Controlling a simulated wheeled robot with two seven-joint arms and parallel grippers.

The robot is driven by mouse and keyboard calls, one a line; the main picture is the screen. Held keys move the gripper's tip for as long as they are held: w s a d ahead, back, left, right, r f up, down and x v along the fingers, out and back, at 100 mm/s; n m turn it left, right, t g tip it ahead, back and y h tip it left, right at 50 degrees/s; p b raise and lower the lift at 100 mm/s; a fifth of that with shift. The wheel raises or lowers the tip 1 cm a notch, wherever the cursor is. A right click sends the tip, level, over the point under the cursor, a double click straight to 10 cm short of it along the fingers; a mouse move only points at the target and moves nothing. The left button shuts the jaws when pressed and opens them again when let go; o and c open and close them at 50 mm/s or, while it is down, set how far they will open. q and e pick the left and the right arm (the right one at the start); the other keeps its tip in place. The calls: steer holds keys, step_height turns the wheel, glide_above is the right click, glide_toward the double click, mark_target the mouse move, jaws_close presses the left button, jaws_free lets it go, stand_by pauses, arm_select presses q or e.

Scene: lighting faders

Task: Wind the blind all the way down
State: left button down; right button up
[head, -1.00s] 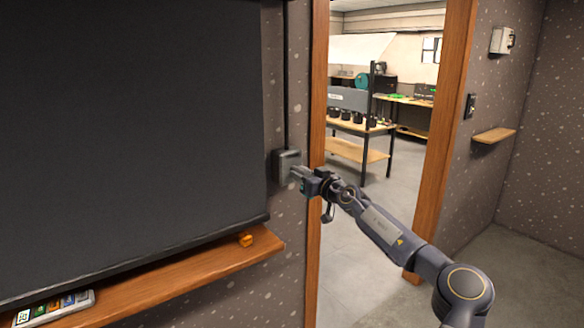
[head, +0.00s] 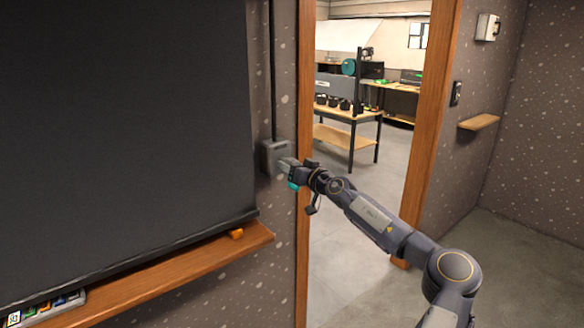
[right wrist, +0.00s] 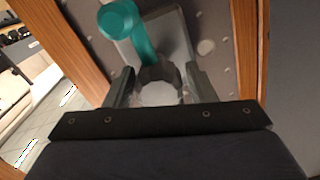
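The dark blind (head: 125,110) hangs over the left of the head view. Its bottom bar (head: 150,255) is a little above the wooden sill. A grey winder box (head: 274,157) is fixed to the wall right of the blind. Its crank handle (right wrist: 122,25) is teal in the right wrist view, and a little teal shows below the gripper in the head view. My left gripper is not in view.
The wooden sill (head: 190,261) carries an orange piece (head: 236,234) and a tray of coloured items (head: 45,309). A wood-framed doorway (head: 304,250) stands right of the winder, with a workbench (head: 345,115) beyond. A small shelf (head: 479,122) is on the right wall.

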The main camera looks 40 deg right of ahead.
steer(key=shift+o, duration=1)
steer(key=shift+s+d, duration=0.1)
steer(key=shift+s, duration=0.15)
steer(key=s+b, duration=0.2)
steer(key=s, duration=0.5)
steer(key=shift+s+b, duration=0.2)
steer(key=shift+b, duration=0.15)
